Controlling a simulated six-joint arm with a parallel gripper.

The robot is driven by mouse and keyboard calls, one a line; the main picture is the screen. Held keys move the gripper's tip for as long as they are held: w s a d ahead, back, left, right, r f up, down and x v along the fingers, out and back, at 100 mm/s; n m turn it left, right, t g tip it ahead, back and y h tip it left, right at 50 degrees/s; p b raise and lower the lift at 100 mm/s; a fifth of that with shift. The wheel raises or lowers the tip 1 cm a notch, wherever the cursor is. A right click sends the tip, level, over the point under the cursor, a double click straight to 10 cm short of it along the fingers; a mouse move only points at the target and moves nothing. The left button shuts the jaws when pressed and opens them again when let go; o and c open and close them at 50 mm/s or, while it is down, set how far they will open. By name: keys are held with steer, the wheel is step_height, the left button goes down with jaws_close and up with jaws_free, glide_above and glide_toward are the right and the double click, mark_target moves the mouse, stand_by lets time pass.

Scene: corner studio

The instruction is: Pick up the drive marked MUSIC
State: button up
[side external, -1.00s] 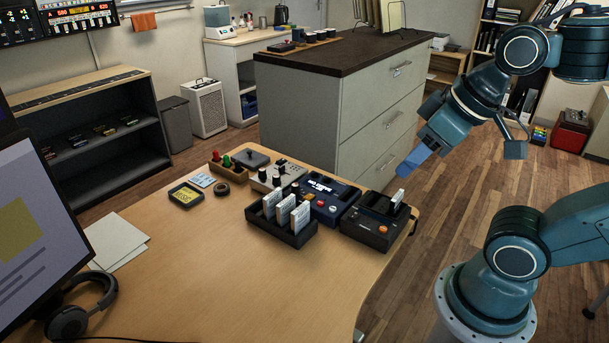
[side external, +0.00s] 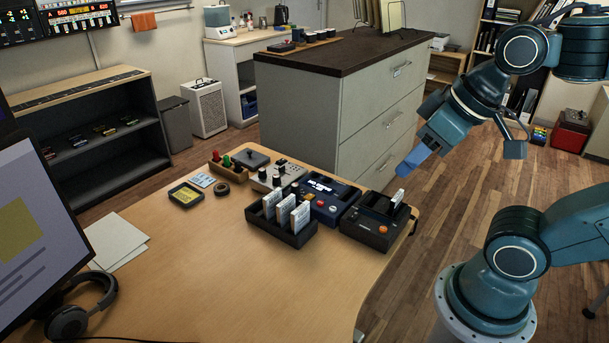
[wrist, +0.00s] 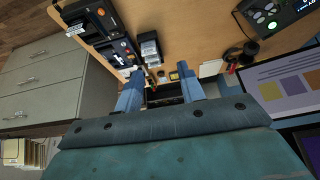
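Several white drives (side external: 283,211) stand upright in a dark rack (side external: 291,240) on the wooden table; their markings are too small to read, so I cannot tell which says MUSIC. Another light drive (side external: 398,196) sticks up from a black device with an orange button (side external: 375,224). My gripper (side external: 410,166) hangs in the air, above and to the right of that device, apart from everything. In the wrist view its two blue fingers (wrist: 158,82) are spread with nothing held between them. The rack (wrist: 150,48) shows there above the fingers.
A blue device (side external: 324,200) stands between the rack and the black device. A monitor (side external: 35,220) and headphones (side external: 85,303) are at the left. The table's front is clear.

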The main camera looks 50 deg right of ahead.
steer(key=shift+w+r, duration=0.1)
steer(key=w+r+m+g+y, duration=0.1)
steer(key=w+r+m, duration=0.1)
steer(key=w, duration=0.4)
steer(key=w+r+m+g, duration=0.1)
steer(key=w+r+m, duration=0.15)
steer(key=w, duration=0.35)
steer(key=m+g+y, duration=0.4)
steer(key=m, duration=1)
glide_above(273, 192)
steer(key=d, duration=0.4)
step_height(273, 192, down, 25)
steer(key=shift+s+r+n, duration=0.1)
steer(key=shift+r+n, duration=0.1)
steer(key=shift+n, duration=0.05)
steer(key=shift+f, duration=0.1)
steer(key=shift+h, duration=0.3)
steer(key=shift+x, duration=4.2)
steer(key=shift+a, duration=0.1)
